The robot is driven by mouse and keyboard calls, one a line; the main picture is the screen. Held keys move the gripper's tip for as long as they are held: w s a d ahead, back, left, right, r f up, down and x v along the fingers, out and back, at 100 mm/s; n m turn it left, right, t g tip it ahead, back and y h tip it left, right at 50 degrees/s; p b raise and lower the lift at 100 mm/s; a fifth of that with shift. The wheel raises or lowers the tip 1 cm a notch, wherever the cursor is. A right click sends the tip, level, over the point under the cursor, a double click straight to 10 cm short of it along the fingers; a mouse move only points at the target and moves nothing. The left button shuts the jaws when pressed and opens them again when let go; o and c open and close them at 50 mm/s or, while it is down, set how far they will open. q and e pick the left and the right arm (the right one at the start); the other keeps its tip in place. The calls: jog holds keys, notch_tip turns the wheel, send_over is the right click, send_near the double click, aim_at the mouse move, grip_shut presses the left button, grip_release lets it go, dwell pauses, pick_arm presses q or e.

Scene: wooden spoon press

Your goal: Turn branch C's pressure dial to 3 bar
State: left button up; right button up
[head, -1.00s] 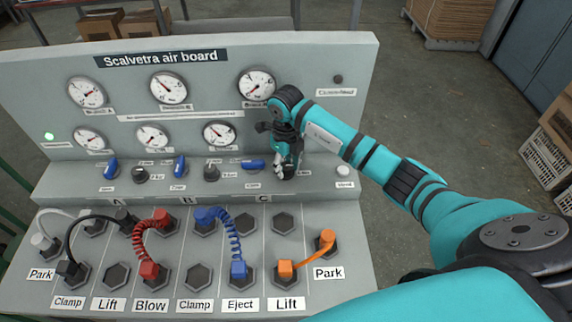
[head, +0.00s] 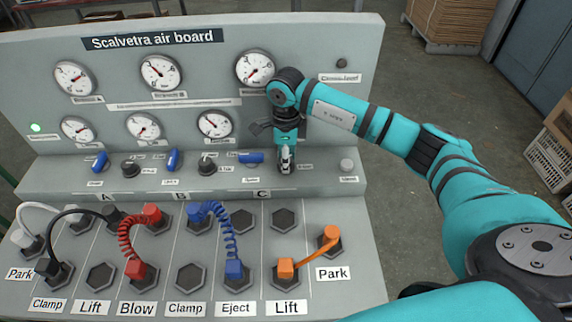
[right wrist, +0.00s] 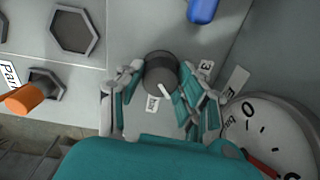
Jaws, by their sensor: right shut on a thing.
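Branch C's pressure dial (right wrist: 161,68) is a dark round knob with a white mark in the right wrist view. Small labels beside it show a 3 and "bar". My right gripper (right wrist: 160,82) is shut on the dial, one finger on each side. In the head view my right gripper (head: 286,160) points down onto the ledge right of the blue C lever (head: 250,157) and hides the dial. My left gripper is not in view.
The A dial (head: 131,168) and B dial (head: 208,164) stand on the same ledge, with blue levers beside them. A pale button (head: 347,166) is right of my gripper. Sockets with coloured hoses, such as an orange hose (head: 308,255), fill the lower panel.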

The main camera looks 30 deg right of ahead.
jog(key=n+b, duration=0.4)
jog(key=n, duration=0.1)
jog(key=shift+w+n, duration=0.1)
jog(key=shift+n, duration=0.2)
jog(key=shift+n+b, duration=0.8)
jog(key=shift+n, duration=0.3)
jog(key=shift+r+n+b, duration=0.1)
jog(key=shift+n+b, duration=0.45)
jog(key=shift+n, duration=0.55)
jog(key=o, duration=1.2)
jog(key=shift+c, duration=0.2)
jog(key=shift+r, duration=0.25)
notch_tip(320, 180, up, 12)
jog(key=shift+f, duration=0.25)
